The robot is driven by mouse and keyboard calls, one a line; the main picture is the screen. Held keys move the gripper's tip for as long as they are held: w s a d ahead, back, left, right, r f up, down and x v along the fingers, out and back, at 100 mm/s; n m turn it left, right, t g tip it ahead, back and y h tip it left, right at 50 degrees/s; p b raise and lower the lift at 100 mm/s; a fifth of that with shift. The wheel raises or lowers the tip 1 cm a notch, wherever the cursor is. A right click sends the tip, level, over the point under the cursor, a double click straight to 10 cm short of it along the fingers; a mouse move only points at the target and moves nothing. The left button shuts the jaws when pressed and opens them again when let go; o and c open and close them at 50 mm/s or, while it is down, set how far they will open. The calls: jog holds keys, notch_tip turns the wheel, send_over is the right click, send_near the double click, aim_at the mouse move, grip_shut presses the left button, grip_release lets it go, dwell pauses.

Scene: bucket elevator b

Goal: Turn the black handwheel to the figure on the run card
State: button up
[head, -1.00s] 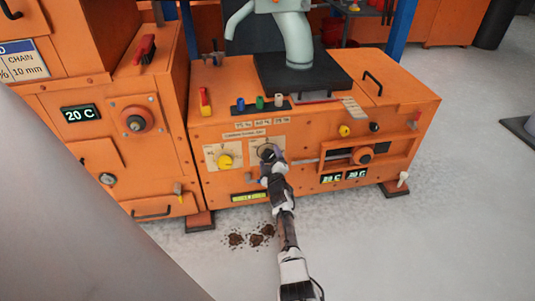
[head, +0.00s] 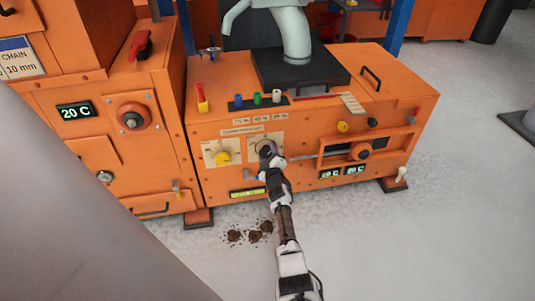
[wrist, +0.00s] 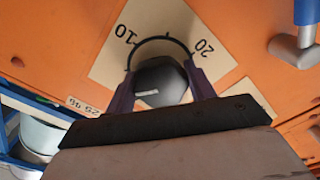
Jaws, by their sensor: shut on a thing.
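The black handwheel (wrist: 158,82) fills the space between my gripper's fingers in the wrist view. It has a short pale mark on its face. Behind it is a cream dial plate (wrist: 112,62) with an arc and the figures 10 and 20. My gripper (wrist: 161,88) is shut on the handwheel, one purple-grey finger on each side. In the head view my gripper (head: 269,156) covers most of the wheel and part of its plate. A cream card (head: 352,103) lies on the machine's top; its writing is too small to read.
A yellow knob (head: 222,158) on its own dial is left of my gripper. A slotted orange guard (head: 362,150) and small displays (head: 342,171) are to the right. In the wrist view a blue-and-grey handle (wrist: 300,40) is at upper right. Brown spill (head: 250,232) lies on the floor.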

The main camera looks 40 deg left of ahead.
jog(key=shift+m, duration=0.3)
jog(key=m, duration=1.1)
jog(key=shift+m, duration=0.4)
jog(key=o, duration=1)
jog(key=shift+c, duration=0.2)
jog(key=shift+s, duration=0.1)
